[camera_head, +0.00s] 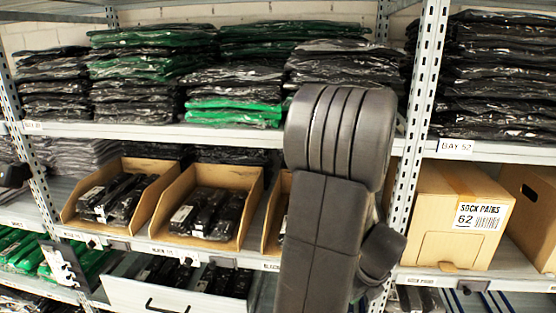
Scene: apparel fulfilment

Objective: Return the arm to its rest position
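My arm (325,225) rises through the centre of the view, in front of the shelving. Its dark grey upper joint is bent over near the upper shelf's edge, and a smaller joint sticks out at its right side. I cannot make out my gripper in this view, so its opening and anything in it are not shown. The arm hides part of the shelf and the bin behind it.
Shelving with a perforated upright (417,130) stands close behind the arm. Open cardboard bins (250,215) hold dark packets. A "SOCK PAIRS 62" carton (430,210) stands right. Bagged garments (150,65) fill the upper shelf. A white drawer front (125,292) is below.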

